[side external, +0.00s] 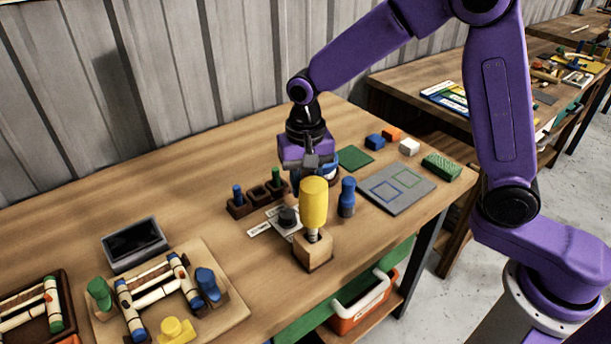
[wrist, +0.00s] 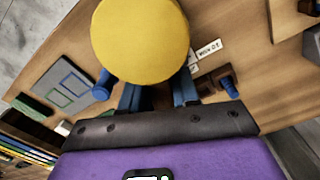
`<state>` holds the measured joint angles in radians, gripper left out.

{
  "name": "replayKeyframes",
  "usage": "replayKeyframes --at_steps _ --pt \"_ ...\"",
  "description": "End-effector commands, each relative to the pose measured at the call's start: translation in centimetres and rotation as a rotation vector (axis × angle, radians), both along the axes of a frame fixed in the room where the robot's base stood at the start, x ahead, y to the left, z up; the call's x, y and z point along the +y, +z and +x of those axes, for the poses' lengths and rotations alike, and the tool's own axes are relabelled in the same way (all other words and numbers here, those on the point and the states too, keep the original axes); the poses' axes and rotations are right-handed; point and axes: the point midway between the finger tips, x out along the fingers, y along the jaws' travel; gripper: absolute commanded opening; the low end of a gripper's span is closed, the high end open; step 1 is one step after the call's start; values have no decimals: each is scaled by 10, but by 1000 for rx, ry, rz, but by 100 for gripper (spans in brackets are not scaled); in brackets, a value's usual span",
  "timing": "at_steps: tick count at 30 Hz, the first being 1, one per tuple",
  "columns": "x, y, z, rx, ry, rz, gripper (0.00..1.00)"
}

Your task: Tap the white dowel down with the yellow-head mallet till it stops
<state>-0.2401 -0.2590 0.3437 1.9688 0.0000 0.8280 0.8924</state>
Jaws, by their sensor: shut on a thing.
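The yellow mallet head (side external: 314,203) stands upright just above a small wooden block (side external: 313,255), with a short greyish neck between them. In the wrist view the yellow head (wrist: 140,40) is a large round face close to the camera. My gripper (side external: 322,172) is shut on the mallet; its fingertips are partly hidden by the head in both views. White rods with coloured ends form a frame (side external: 155,294) on the board at front left, well away from the mallet. I cannot tell which piece is the white dowel.
A blue bottle (side external: 347,198) stands just right of the mallet, and a dark knob (side external: 288,217) on a white plate stands left. A peg rack (side external: 240,206) is behind. A grey mat (side external: 415,194) lies right. The bench back left is clear.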

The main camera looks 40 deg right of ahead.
Motion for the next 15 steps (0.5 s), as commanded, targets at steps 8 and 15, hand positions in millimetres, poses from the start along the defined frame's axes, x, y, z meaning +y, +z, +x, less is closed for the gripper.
replayKeyframes --at_steps 8,15 --pt "0 -21 0 -1 0 1 0" --pt "0 -15 1 -3 0 1 0"
